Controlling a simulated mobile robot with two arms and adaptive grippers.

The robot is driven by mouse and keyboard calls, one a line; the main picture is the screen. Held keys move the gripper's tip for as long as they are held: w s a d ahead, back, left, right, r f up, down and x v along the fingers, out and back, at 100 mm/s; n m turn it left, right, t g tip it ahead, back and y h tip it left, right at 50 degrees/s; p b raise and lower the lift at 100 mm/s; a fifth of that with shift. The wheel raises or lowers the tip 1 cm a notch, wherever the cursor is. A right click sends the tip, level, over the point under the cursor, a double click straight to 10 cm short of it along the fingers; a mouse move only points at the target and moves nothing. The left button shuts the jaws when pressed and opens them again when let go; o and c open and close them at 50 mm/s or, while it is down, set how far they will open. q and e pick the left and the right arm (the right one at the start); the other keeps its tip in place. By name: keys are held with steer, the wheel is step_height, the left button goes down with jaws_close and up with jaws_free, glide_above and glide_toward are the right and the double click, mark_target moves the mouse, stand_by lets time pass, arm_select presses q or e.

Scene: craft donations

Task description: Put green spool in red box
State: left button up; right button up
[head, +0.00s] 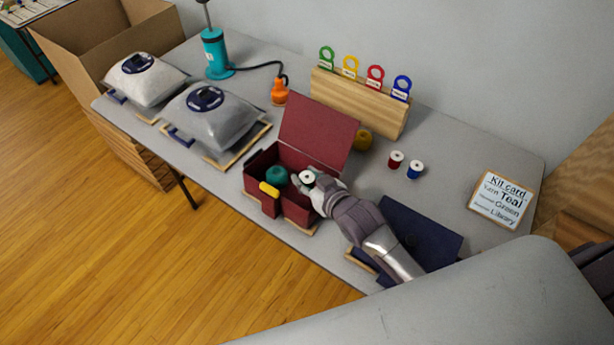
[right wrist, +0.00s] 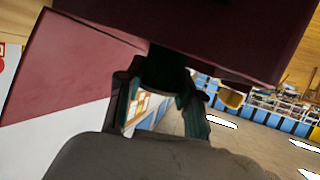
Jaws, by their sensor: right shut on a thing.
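The red box (head: 262,207) stands on the table with its lid (head: 315,128) raised. A teal yarn ball (head: 277,175) lies in its left part. My right gripper (head: 307,181) is over the right part of the box, shut on a spool whose white top (head: 308,177) shows in the head view. In the right wrist view the fingers (right wrist: 163,100) hold a dark green body, the green spool (right wrist: 165,70), close to a dark red wall of the box (right wrist: 225,40). I cannot tell if the spool touches the box floor. My left gripper is out of view.
A red spool (head: 395,160) and a blue spool (head: 414,170) stand to the right, with a mustard yarn ball (head: 362,139) near the wooden tag rack (head: 355,102). A dark blue box (head: 430,235) sits under my right arm. The kit card (head: 503,199) lies at right.

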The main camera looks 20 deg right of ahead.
steer(key=shift+f, duration=0.65)
steer(key=o, duration=0.9)
steer(key=shift+o, duration=0.2)
steer(key=shift+r, duration=0.25)
steer(key=r+v, duration=0.1)
steer(key=v, duration=1.1)
steer(key=shift+b, duration=0.35)
